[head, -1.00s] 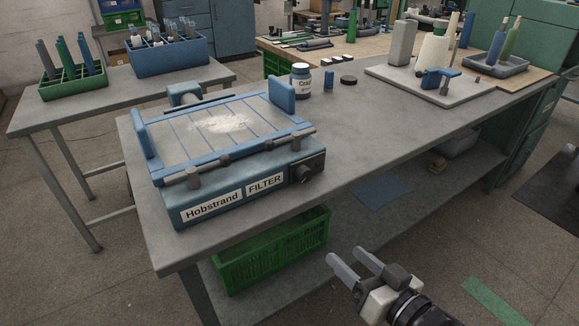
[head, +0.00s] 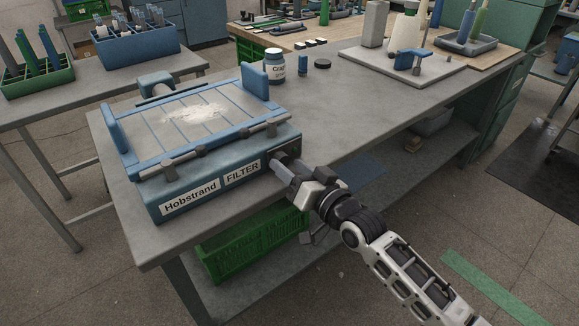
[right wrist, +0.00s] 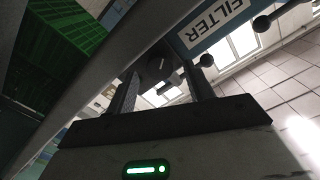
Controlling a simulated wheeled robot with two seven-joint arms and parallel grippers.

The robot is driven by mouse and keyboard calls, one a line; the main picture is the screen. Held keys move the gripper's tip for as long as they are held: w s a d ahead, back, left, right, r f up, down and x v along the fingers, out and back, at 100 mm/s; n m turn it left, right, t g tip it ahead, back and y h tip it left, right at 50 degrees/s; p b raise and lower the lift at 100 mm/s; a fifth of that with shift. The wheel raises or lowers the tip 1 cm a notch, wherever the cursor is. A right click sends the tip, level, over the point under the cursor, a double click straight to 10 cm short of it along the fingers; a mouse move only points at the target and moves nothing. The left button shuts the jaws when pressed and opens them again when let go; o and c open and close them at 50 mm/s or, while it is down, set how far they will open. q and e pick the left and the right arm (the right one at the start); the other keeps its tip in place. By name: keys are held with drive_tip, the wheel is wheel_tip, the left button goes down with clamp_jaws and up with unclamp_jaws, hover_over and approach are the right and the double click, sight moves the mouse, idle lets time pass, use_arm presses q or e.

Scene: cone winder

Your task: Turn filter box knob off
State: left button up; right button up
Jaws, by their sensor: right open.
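The blue filter box (head: 185,193), labelled "Hobstrand" and "FILTER", stands on the grey workbench. Its dark knob (right wrist: 157,68) shows between the finger ends in the right wrist view. In the head view, the dark knob panel (head: 285,158) at the box's front right corner is partly hidden by my right gripper (head: 283,177). That gripper (right wrist: 163,78) is open, with one finger on each side of the knob in the wrist picture. I cannot tell whether the fingers touch it or how it is set. My left gripper is not in view.
A green crate (head: 255,247) sits on the shelf under the bench (head: 330,110).

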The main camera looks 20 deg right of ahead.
drive_tip(key=shift+w+a, duration=0.15)
drive_tip(key=shift+w, duration=0.3)
drive_tip(key=c, duration=1)
drive_tip(key=shift+o, duration=0.2)
